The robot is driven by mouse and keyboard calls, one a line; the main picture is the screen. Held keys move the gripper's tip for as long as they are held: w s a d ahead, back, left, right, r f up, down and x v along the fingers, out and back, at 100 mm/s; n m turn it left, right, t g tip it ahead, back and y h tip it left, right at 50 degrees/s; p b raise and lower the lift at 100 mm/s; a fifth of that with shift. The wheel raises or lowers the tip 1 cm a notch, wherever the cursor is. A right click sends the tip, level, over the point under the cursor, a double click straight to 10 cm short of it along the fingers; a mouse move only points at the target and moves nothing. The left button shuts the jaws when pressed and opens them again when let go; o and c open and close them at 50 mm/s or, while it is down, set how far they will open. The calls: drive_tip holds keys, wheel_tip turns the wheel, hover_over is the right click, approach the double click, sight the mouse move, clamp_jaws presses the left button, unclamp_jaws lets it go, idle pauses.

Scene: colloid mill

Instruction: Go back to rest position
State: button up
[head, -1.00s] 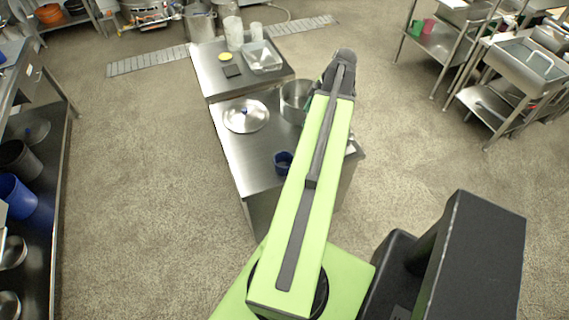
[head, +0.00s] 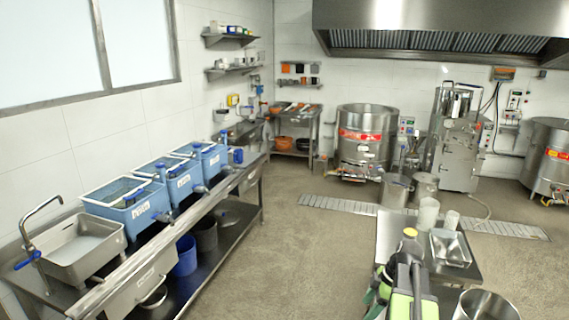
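My arm (head: 412,285) shows at the bottom right, a lime-green and dark grey link in front of the steel table (head: 388,228). Green and dark parts (head: 377,292) beside the link on its left may belong to my gripper. Its fingertips cannot be made out, so I cannot tell if it is open or shut or holds something. A steel pot (head: 485,306) is at the lower right, cut off by the frame's bottom edge.
A clear tray (head: 450,248) and white beakers (head: 428,213) stand on the table. On the left is a long bench (head: 190,232) with a sink (head: 84,246) and blue tanks (head: 127,206). Steel vessels (head: 365,138) and the mill machine (head: 457,145) stand behind. The middle floor is clear.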

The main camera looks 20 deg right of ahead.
drive_tip(key=w+a+f+m+g+h, duration=0.1)
drive_tip(key=a+m, duration=0.5)
drive_tip(key=a, duration=0.9)
drive_tip(key=w+a+f+m+h+b, duration=0.1)
drive_tip(key=a+m, duration=0.5)
drive_tip(key=a, duration=0.9)
drive_tip(key=shift+w+a+f+g+h+b, duration=0.3)
drive_tip(key=shift+w+f+g+h, duration=0.15)
drive_tip(key=shift+f+h, duration=0.3)
drive_tip(key=shift+d, duration=0.15)
